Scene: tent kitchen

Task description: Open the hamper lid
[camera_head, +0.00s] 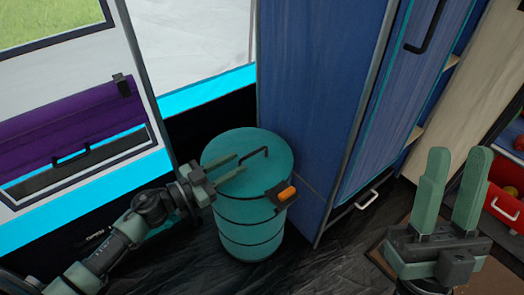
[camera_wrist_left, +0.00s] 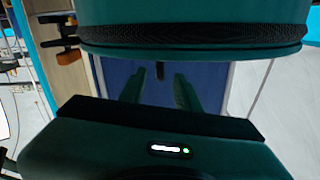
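The hamper (camera_head: 250,238) is a teal drum with dark bands, standing upright on the floor. Its round lid (camera_head: 272,168) is shut, with a thin black bar handle (camera_head: 255,155) on top. A dark latch with an orange tab (camera_head: 287,193) sits on its right front rim. My left gripper (camera_head: 241,162) is open and empty over the lid, its fingertips close to the handle's left end. In the left wrist view the hamper (camera_wrist_left: 190,15) fills the top, and the handle (camera_wrist_left: 160,71) shows between the spread fingers; contact cannot be told. My right gripper (camera_head: 458,158) is open and empty, away from the hamper.
A red container (camera_head: 505,205) with round items is at the right edge. Dark floor lies in front.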

